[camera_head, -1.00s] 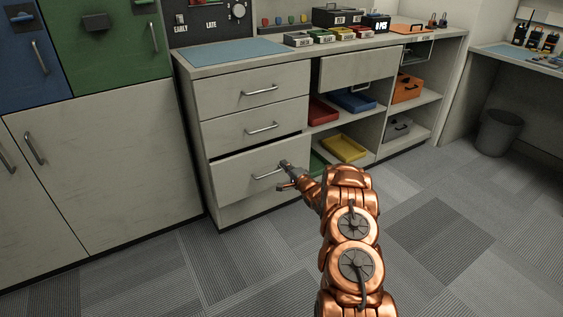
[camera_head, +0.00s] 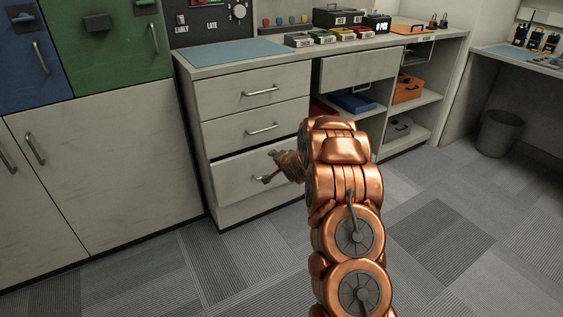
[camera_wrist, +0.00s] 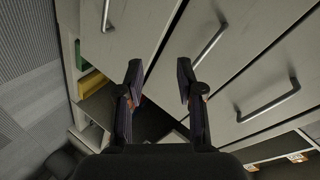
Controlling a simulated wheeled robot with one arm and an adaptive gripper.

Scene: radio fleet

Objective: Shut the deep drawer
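The deep drawer (camera_head: 232,180) is the bottom one of three in the pale cabinet. My gripper (camera_head: 267,167) is in front of the right part of this drawer, near the handle. In the wrist view my gripper (camera_wrist: 158,68) has its fingers apart with nothing between them. Whether the fingertips touch the drawer front is unclear.
The middle drawer (camera_head: 235,129) and top drawer (camera_head: 230,92) look shut. Open shelves right of the drawers hold a blue tray (camera_head: 355,102) and an orange case (camera_head: 407,90). A bin (camera_head: 499,133) stands at the far right. The carpet in front is clear.

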